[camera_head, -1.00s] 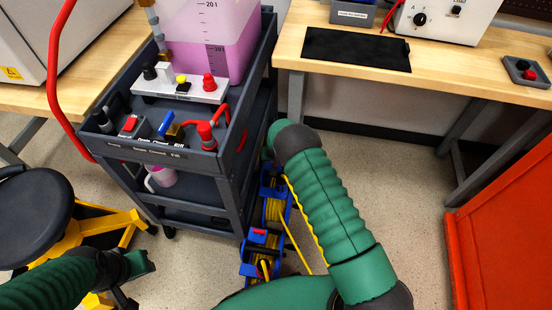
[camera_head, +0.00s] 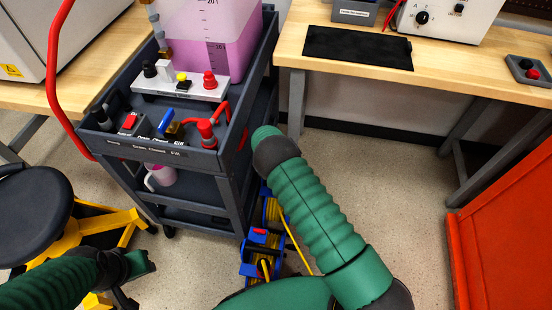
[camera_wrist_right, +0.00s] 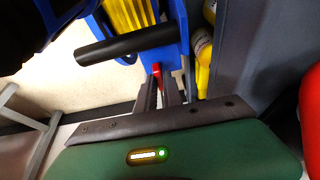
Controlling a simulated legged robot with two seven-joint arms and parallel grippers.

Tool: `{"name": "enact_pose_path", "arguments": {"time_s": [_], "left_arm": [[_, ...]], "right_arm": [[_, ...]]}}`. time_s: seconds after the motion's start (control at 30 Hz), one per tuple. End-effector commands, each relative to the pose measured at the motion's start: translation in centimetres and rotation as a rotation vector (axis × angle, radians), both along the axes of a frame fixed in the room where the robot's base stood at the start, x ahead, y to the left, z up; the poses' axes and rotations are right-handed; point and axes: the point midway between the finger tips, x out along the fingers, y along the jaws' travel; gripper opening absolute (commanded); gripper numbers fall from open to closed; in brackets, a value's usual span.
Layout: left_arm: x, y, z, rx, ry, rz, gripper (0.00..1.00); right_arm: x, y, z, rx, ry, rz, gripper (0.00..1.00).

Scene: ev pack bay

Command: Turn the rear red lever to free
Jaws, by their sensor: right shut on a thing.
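In the right wrist view, the fingers of my right gripper (camera_wrist_right: 160,82) are closed on a small red piece, which looks like the rear red lever (camera_wrist_right: 157,70), at the blue frame (camera_wrist_right: 168,52) of a cable reel. The lever's turn position cannot be read. In the head view, my right arm and the cart hide this gripper. The reel's near part (camera_head: 262,255) shows there, blue with yellow cable and a red piece (camera_head: 259,231) on top. My left gripper (camera_head: 127,297) is low at the left, partly cut off, away from the reel.
The grey cart (camera_head: 225,185) stands close left of the reel, with a pink-filled tank (camera_head: 215,50) and red valve handles (camera_head: 207,129). A black reel bar (camera_wrist_right: 125,45) crosses near my right fingers. A stool (camera_head: 35,215) stands left. Floor right of my right arm is clear.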

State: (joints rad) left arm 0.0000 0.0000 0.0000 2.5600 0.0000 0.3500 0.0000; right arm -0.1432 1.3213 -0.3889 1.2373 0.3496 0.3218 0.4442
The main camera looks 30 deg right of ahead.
Motion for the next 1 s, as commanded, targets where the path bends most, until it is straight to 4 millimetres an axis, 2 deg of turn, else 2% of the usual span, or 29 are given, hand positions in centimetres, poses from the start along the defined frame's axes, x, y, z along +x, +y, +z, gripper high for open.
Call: {"name": "enact_pose_path", "arguments": {"time_s": [0.03,0.07,0.2,0.47,0.57,0.67,1.0], "left_arm": [[0.0,0.0,0.0,0.0,0.0,0.0,0.36],[0.0,0.0,0.0,0.0,0.0,0.0,0.36],[0.0,0.0,0.0,0.0,0.0,0.0,0.36],[0.0,0.0,0.0,0.0,0.0,0.0,0.36],[0.0,0.0,0.3,0.0,0.0,0.0,0.36],[0.0,0.0,1.2,0.0,0.0,0.0,0.36],[0.0,0.0,5.1,0.0,0.0,0.0,0.36]], "right_arm": [[0.2,0.0,0.1,0.001,-0.006,0.0,0.0],[0.2,0.0,0.1,0.001,-0.006,0.0,0.13],[0.1,0.0,0.1,0.001,-0.004,0.0,0.32],[0.0,0.0,0.0,0.0,-0.001,0.0,0.33],[-0.1,0.1,0.6,0.0,-0.001,0.0,0.33],[-0.5,0.5,2.2,0.001,-0.002,0.001,0.33],[-3.4,2.8,11.3,0.001,-0.002,0.002,0.33]]}}
